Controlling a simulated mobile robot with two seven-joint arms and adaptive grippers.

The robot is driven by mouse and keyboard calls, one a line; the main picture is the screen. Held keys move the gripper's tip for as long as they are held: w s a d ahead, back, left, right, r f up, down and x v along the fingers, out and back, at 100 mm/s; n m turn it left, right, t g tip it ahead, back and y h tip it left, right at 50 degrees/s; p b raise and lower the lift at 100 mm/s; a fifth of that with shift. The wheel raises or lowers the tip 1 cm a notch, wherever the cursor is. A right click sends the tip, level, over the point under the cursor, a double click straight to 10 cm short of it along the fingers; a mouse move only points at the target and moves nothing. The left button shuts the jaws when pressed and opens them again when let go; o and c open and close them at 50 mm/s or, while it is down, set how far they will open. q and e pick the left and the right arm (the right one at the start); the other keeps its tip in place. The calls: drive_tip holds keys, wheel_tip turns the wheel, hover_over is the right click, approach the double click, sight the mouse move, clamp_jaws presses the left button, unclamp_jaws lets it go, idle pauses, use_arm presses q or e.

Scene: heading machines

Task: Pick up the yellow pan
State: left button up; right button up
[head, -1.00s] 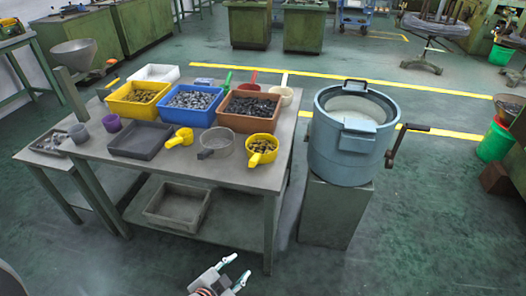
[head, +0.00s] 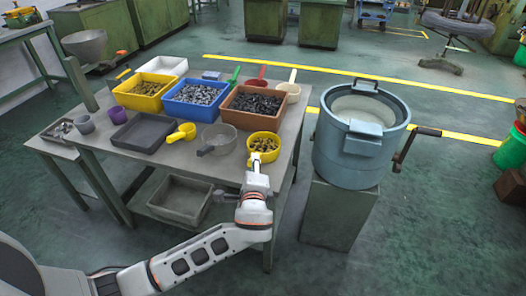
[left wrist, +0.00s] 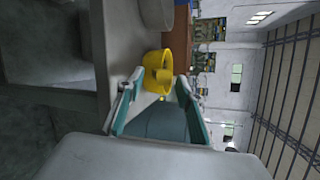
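The yellow pan (head: 264,143) is a small round pan with small metal parts in it, at the front right of the table. In the left wrist view the pan (left wrist: 158,62) lies just ahead of the fingers, its handle side towards the camera. My left gripper (head: 256,160) is at the pan's near side and hides the handle in the head view. In the left wrist view the left gripper (left wrist: 160,78) is open, with a finger on each side of the pan's near part. Whether it touches the handle I cannot tell. My right gripper is not in view.
On the table (head: 225,178) stand a grey pan (head: 218,138), a yellow scoop (head: 183,131), a dark tray (head: 142,134) and yellow, blue and orange bins (head: 254,103) of parts. A blue-grey drum machine (head: 345,165) with a crank stands close on the right.

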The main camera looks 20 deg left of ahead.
use_arm(q)
drive_tip(key=x, duration=0.5)
drive_tip(key=shift+w+d+r, duration=0.15)
drive_tip(key=shift+w+d, duration=0.05)
clamp_jaws()
